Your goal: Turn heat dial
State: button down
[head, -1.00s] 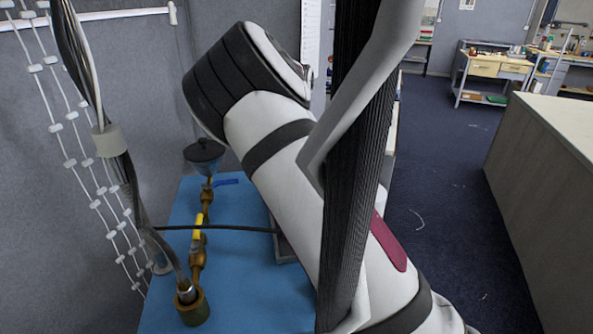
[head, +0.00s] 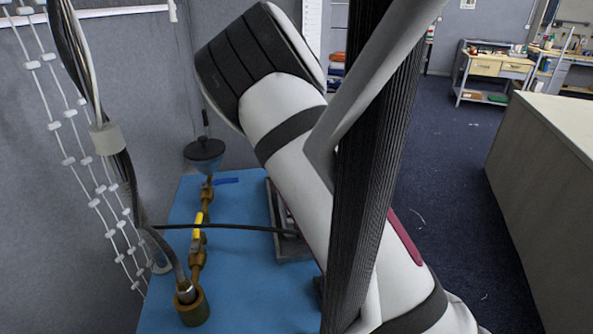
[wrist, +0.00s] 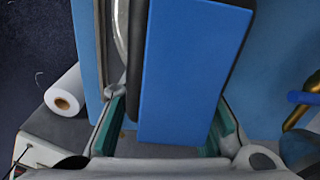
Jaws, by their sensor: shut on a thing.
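No heat dial can be made out in either view. In the wrist view my gripper (wrist: 168,108) has its two teal-padded fingers on either side of a flat blue block (wrist: 190,65) with a dark edge. The gripper is shut on this block, which covers most of the space between the fingers. Exact finger contact is hard to see. In the head view my own arm hides the gripper and whatever it holds. A grey-framed object (head: 283,243) shows partly beside my arm on the blue tabletop (head: 240,270).
A brass pipe with a yellow-handled valve (head: 197,228) and a dark funnel (head: 204,152) stand left of my arm. A black cable (head: 225,227) crosses toward the arm. A white roll (wrist: 66,98) lies left of the gripper. A large bench (head: 545,150) stands right.

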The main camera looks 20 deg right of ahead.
jog(key=shift+m+b, duration=0.5)
jog(key=shift+m, duration=1.8)
jog(key=c, duration=1.2)
grip_release()
jog(key=shift+r, duration=0.1)
notch_tip(320, 180, up, 12)
jog(key=shift+f, duration=0.1)
